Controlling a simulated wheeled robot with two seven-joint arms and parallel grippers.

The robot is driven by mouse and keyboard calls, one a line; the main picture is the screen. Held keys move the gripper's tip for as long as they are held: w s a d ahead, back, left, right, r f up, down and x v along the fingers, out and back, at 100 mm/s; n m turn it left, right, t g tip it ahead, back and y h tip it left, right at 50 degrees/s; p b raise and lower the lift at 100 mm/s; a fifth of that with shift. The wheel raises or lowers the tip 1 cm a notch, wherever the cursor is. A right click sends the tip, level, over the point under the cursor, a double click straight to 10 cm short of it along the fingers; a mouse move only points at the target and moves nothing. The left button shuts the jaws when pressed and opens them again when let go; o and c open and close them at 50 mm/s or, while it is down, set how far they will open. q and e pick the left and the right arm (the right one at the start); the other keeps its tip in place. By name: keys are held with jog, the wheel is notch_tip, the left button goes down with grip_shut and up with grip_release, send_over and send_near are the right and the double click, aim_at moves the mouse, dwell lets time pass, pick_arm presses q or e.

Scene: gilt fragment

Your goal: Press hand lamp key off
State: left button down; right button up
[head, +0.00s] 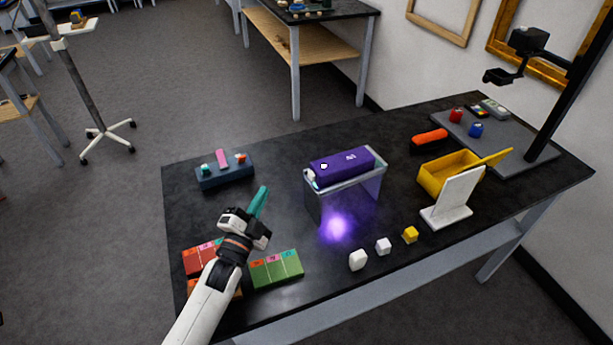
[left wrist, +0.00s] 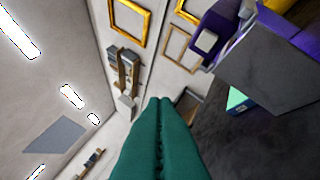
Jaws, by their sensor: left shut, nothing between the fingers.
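The hand lamp (head: 340,168) is a purple box with white lettering. It lies on a grey stand (head: 377,188) near the middle of the dark table. A violet glow shows on the table below it, so the lamp is lit. A pale spot (head: 324,166) shows on its top near the left end. In the left wrist view the purple lamp (left wrist: 232,18) is at the upper right, with a pale square key (left wrist: 207,42) on its end. My left gripper (head: 263,190) has teal fingers, shut and empty, left of the lamp and apart from it. My right gripper is out of view.
A blue tray (head: 225,178) with small coloured pieces stands at the back left. Red and green blocks (head: 276,269) lie by my left arm. Small cubes (head: 383,246), a white stand (head: 453,200) and a yellow box (head: 447,172) are right of the lamp.

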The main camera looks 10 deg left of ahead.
aim_at(309, 176)
pick_arm(q)
jog(key=w+d+b, duration=0.2)
jog(key=w+d, duration=0.3)
jog(key=d, duration=0.2)
jog(key=shift+w+b, duration=0.15)
jog(key=shift+b, duration=0.25)
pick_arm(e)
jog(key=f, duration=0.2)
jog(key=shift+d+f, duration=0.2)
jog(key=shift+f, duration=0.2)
pick_arm(q)
jog(key=shift+d, duration=0.1)
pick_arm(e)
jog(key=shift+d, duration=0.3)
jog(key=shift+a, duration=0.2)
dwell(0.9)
pick_arm(q)
jog(key=shift+d, duration=0.1)
jog(key=shift+w+d, duration=0.25)
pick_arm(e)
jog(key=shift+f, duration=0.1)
pick_arm(q)
jog(key=shift+w+d+b, duration=0.4)
jog(key=shift+d, duration=0.2)
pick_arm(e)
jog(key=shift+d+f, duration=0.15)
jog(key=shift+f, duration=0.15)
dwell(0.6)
